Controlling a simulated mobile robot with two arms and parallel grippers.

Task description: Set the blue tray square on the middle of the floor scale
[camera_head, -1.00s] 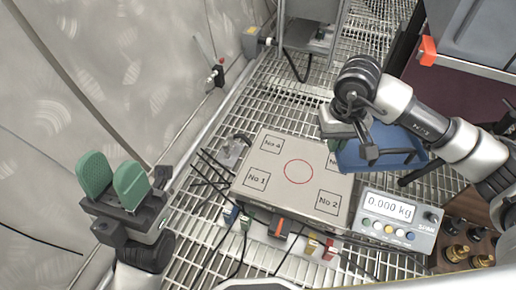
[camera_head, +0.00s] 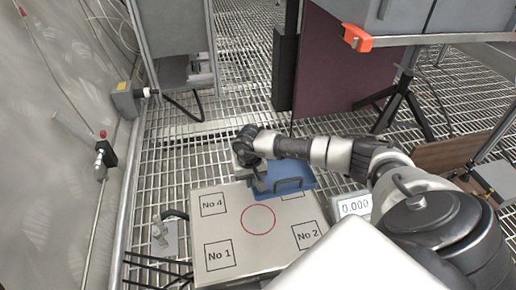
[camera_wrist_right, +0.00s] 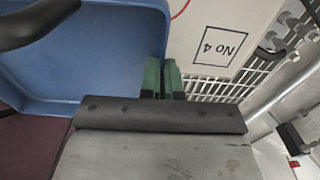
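The floor scale (camera_head: 230,240) is a pale plate with a red circle in the middle and numbered corner squares. The blue tray (camera_head: 292,186), with a dark handle, overlaps the scale's far right corner in the head view and partly hides that corner's square. It is off the red circle. My right gripper (camera_head: 252,172) is at the tray's left end. In the right wrist view its green fingers (camera_wrist_right: 163,78) are close together on the rim of the tray (camera_wrist_right: 100,60). The gap under the tray is hard to judge. My left gripper is out of view.
The scale display (camera_head: 355,207) reads 0.000. A grey cabinet (camera_head: 175,40) stands at the back left, and a dark red panel (camera_head: 345,70) at the back right. Grating floor behind the scale is open.

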